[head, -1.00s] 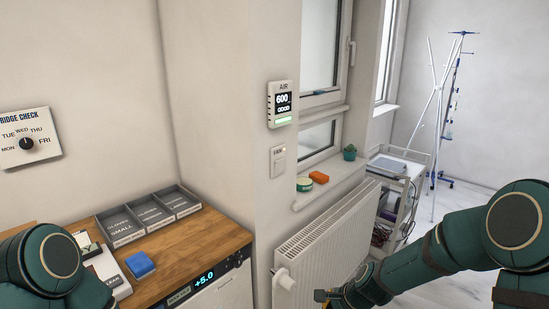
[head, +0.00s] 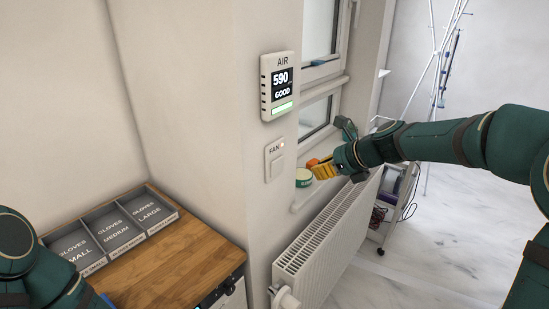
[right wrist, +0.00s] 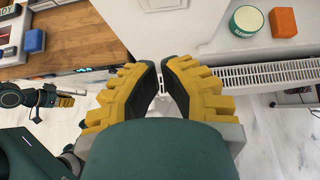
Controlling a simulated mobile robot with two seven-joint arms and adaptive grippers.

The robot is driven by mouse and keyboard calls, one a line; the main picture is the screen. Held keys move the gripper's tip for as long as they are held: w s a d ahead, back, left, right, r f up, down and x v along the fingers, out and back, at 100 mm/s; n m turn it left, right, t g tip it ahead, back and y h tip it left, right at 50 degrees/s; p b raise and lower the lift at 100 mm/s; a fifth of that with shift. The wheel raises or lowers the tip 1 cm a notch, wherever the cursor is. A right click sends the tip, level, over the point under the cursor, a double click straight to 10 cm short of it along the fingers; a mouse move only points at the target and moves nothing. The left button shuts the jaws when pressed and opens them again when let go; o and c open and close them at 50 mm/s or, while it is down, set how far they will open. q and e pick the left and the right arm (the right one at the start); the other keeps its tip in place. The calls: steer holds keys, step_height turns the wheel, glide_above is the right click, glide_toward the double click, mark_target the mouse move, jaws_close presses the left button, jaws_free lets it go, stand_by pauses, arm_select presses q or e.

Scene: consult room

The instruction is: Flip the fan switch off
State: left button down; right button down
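The fan switch (head: 275,160) is a white plate marked FAN on the wall, below the air monitor. A small red light shows at its upper right; I cannot tell how its rocker is tilted. My right gripper (head: 314,168) is in front of the window sill, to the right of the switch and apart from it. In the right wrist view its yellow fingers (right wrist: 160,66) come together at the tips with nothing between them. The switch is not clear in that view. My left gripper (right wrist: 52,102) shows small at the left of the right wrist view, its opening unclear.
The air monitor (head: 280,86) is above the switch. A radiator (head: 318,232) stands under the sill, with a round tin (head: 303,179) and an orange block (right wrist: 284,22) on the sill. A glove tray (head: 107,236) sits on the wooden counter (head: 190,255) at left.

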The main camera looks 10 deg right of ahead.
mark_target(276, 171)
arm_select(q)
steer(key=shift+w, duration=0.25)
arm_select(e)
steer(key=shift+w+r, duration=0.2)
steer(key=shift+r, duration=0.3)
arm_select(q)
steer(key=shift+s, duration=0.15)
arm_select(e)
steer(key=shift+s, duration=0.15)
